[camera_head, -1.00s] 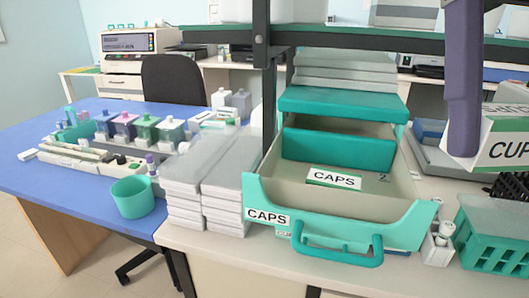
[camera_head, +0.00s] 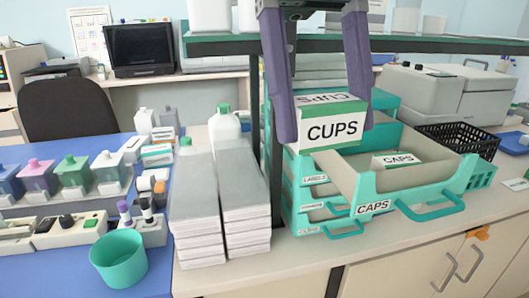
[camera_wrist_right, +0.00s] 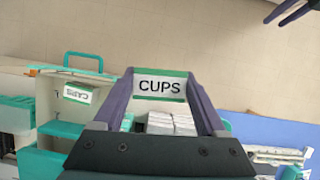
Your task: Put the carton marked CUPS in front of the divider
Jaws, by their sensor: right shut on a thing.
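The white-and-green carton marked CUPS (camera_head: 334,130) is held upright between the two purple fingers of my right gripper (camera_head: 325,128). In the head view it overlaps the left and back part of the open CAPS drawer (camera_head: 424,201). In the right wrist view the CUPS carton (camera_wrist_right: 160,87) is between the fingertips, with the drawer off to the left. The teal divider (camera_head: 377,138) in the drawer is partly hidden behind the carton and finger. A carton marked CAPS (camera_head: 398,160) lies in the drawer. My left gripper (camera_wrist_right: 274,22) shows only partly at the wrist view's top right.
Stacks of grey-white slabs (camera_head: 200,205) stand left of the drawer unit. A teal cup (camera_head: 119,259) and staining jars are on the blue table. A black basket (camera_head: 460,140) is behind at the right. A shelf (camera_head: 225,46) and its post are close to the right gripper.

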